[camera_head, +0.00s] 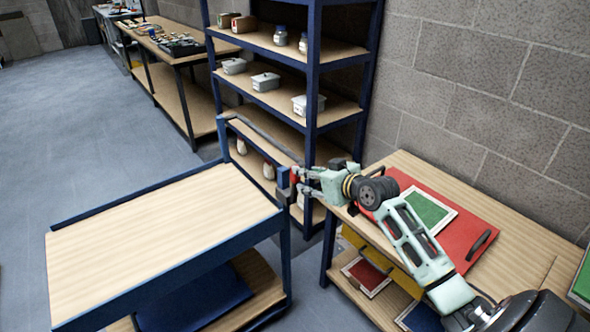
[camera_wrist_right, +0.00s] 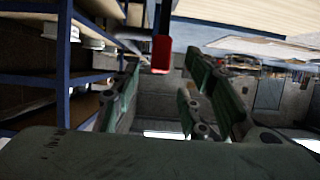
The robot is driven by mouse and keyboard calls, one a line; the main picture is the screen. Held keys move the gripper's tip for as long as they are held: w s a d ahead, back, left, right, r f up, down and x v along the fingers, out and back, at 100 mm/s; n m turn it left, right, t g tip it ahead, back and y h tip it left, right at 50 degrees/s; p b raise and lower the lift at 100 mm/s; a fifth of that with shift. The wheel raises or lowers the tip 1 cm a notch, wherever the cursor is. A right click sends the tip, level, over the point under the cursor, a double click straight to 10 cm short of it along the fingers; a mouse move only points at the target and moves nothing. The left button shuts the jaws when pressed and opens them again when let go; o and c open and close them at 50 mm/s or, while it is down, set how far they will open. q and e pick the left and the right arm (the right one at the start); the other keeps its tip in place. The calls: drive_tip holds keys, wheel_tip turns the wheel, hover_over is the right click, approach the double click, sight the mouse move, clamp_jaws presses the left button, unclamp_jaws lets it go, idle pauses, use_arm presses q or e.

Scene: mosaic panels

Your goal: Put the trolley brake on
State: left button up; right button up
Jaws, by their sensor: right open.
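The trolley (camera_head: 165,232) stands at the left in the head view, with a wooden top and a blue frame. A small red brake handle (camera_head: 295,174) shows at the trolley's right corner post, partly hidden by my right gripper (camera_head: 308,178). In the right wrist view the red handle (camera_wrist_right: 161,54) hangs from a blue part, ahead of the gap between the open fingers of my right gripper (camera_wrist_right: 165,80). Whether a finger touches the handle I cannot tell. My left gripper is not in view.
A blue shelf rack (camera_head: 312,80) with boxes and jars stands behind the trolley against the block wall. A workbench (camera_head: 510,235) with a red panel (camera_head: 465,235) lies under my right arm. A long bench (camera_head: 165,50) stands far back. Open floor (camera_head: 90,130) lies at the left.

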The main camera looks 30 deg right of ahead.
sight(295, 186)
drive_tip(key=shift+p+x, duration=0.55)
drive_tip(key=shift+x, duration=3.3)
drive_tip(key=shift+s+f, duration=0.1)
drive_tip(key=shift+c, duration=0.6)
clamp_jaws()
